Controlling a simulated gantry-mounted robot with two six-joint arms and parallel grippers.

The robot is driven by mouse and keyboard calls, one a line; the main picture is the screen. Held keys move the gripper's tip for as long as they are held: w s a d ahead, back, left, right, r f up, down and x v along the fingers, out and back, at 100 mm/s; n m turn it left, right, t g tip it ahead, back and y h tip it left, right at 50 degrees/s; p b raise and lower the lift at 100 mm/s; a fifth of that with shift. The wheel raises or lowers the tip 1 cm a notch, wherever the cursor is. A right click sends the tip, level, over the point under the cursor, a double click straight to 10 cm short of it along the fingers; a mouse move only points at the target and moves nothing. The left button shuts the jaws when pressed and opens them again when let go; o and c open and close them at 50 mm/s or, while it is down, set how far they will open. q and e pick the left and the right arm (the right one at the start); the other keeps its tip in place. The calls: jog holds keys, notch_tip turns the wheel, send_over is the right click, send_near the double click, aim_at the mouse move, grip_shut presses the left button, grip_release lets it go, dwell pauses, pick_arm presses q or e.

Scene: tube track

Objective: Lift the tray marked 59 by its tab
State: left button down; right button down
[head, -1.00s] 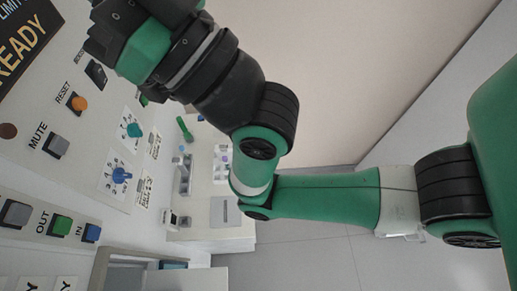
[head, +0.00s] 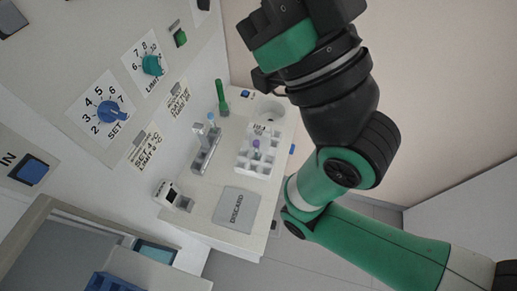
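A white tray-like rack (head: 243,160) with several compartments stands on the pale bench in the head view, holding a few small tubes. Its top carries a small label that is too small to read surely. A blue rack (head: 110,283) shows partly at the bottom left edge, with no number visible. I cannot tell which is the tray marked 59, and no tab is clearly seen. My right arm comes in from the lower right. Its gripper body (head: 285,42) is at the top, beside the control panel; its fingertips are not clearly visible. My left gripper is not in view.
The bench also carries a grey DISCARD mat (head: 236,209), a narrow tube rack (head: 206,150), a green upright object (head: 221,97), a round white container (head: 268,109) and a small white device (head: 172,196). A control panel with dials (head: 110,112) fills the upper left.

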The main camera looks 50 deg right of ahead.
grip_release()
dwell(0.5)
